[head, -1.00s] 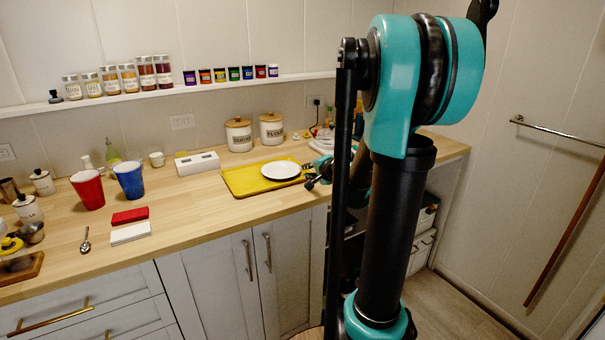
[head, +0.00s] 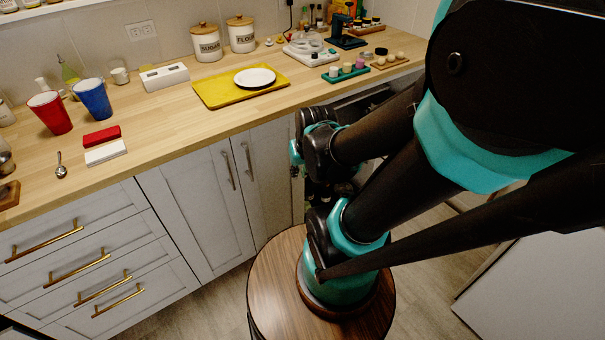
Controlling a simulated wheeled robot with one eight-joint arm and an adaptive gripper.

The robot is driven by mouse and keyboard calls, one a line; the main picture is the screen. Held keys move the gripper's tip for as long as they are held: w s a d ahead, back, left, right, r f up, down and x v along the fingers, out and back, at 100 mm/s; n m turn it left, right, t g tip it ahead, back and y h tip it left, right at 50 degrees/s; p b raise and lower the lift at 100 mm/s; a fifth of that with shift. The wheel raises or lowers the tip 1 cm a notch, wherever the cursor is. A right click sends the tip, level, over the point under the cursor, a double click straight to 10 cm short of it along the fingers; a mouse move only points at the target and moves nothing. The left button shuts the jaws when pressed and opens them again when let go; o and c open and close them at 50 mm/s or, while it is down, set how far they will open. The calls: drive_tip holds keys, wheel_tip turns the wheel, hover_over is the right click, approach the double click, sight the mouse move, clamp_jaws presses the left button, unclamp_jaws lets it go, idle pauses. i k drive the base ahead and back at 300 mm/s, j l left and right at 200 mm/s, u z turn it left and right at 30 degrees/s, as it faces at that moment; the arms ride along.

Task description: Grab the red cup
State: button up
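The red cup (head: 50,114) stands upright on the wooden counter at the left, with its white inside showing at the top. A blue cup (head: 93,99) stands upright just to its right. The end of my arm, with my gripper (head: 305,150), is in front of the counter's front edge, well to the right of the red cup and apart from it. The fingers cannot be made out among the dark and teal parts, so their opening is unclear. I see nothing touching the red cup from my arm.
A red block (head: 102,137) and a white block (head: 106,153) lie in front of the cups, with a spoon (head: 61,166) to the left. Canisters stand behind. Bare counter lies between blocks and tray.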

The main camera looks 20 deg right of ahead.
sight(48, 107)
drive_tip(key=u, duration=1.3)
drive_tip(key=j+z, duration=0.15)
drive_tip(key=j, duration=0.2)
